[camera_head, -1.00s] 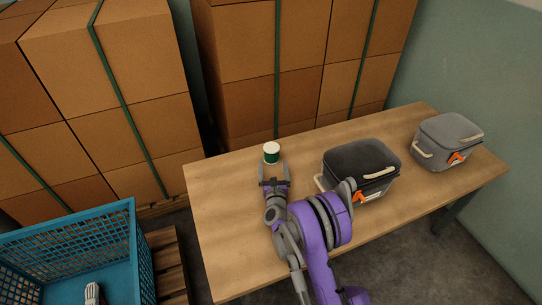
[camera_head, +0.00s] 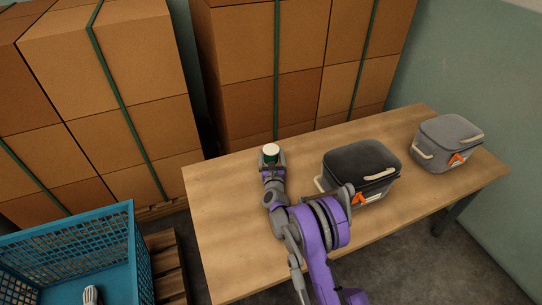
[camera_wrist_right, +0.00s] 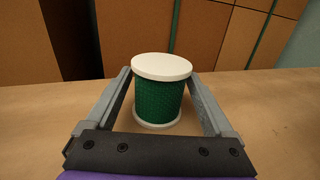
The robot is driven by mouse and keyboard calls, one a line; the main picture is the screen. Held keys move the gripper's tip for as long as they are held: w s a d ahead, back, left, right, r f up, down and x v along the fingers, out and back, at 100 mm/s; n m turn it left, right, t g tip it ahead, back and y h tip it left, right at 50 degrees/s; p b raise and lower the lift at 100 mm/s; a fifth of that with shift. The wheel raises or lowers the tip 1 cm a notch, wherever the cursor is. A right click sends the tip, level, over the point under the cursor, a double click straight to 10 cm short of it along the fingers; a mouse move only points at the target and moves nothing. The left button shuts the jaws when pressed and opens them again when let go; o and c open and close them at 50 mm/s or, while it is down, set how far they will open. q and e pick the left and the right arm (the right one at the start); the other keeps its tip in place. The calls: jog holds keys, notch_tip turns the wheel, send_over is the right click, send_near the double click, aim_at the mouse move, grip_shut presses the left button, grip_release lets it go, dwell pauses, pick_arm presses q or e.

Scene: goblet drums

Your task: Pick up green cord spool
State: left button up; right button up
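The green cord spool (camera_head: 271,154) stands upright on the wooden table, near its back left edge. It has white end discs and green cord wound around its middle. In the right wrist view the spool (camera_wrist_right: 160,95) sits between the two fingers of my right gripper (camera_wrist_right: 165,98). The fingers are spread on either side, with a visible gap at least near the palm; contact at the tips is not clear. In the head view my right gripper (camera_head: 272,160) reaches around the spool from the front.
A black lidded box (camera_head: 360,168) and a grey lidded box (camera_head: 447,142) with orange latches stand to the right on the table (camera_head: 225,220). A blue crate (camera_head: 70,245) is at lower left. Strapped cardboard boxes (camera_head: 110,90) stand behind the table.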

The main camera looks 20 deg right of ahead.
jog(key=c, duration=1.2)
jog(key=shift+r, duration=0.1)
